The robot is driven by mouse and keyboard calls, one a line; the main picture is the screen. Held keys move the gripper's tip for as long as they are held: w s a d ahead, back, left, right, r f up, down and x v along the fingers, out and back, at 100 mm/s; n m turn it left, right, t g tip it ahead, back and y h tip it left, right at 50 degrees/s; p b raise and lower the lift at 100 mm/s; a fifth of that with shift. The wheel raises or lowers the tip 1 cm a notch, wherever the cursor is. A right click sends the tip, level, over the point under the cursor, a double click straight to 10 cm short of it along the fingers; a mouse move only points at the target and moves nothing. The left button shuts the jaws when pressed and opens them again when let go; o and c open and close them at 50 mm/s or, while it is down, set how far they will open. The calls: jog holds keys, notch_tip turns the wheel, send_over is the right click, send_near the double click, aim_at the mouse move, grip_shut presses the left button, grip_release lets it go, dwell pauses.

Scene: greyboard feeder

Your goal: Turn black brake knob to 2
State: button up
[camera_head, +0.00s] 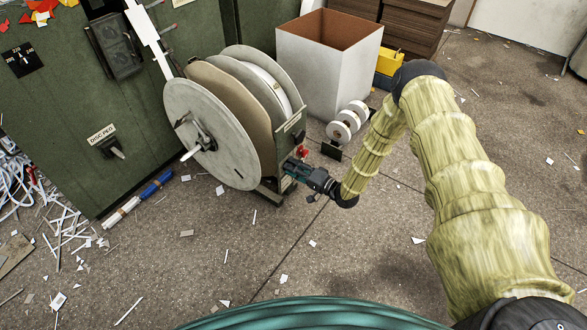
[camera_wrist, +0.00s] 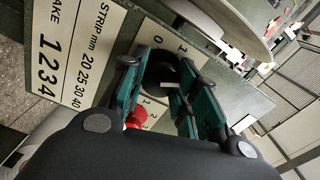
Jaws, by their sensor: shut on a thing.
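The black brake knob (camera_wrist: 163,72) sits on a pale, numbered plate on the feeder's end panel. In the wrist view my gripper (camera_wrist: 156,80) has its green-sided fingers on either side of this knob, shut on it. The fingers hide part of the knob and some of the scale. The figures 0 and 1 show beside it at the top, and a short pale bar shows near it. I cannot tell which figure the knob points at. In the head view my gripper (camera_head: 297,170) is at the panel's lower right, and the knob is hard to make out.
A red knob (camera_wrist: 137,119) sits close to the fingers, with its own small scale. A sign (camera_wrist: 75,55) reads STRIP mm and lists brake numbers. The large reel (camera_head: 212,135) stands left of my gripper. White rolls (camera_head: 343,128) lie behind it, near a white bin (camera_head: 322,75).

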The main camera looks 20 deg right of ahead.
jog(key=shift+d+m, duration=0.1)
jog(key=shift+m, duration=0.3)
jog(key=o, duration=1)
jog(key=v, duration=1.2)
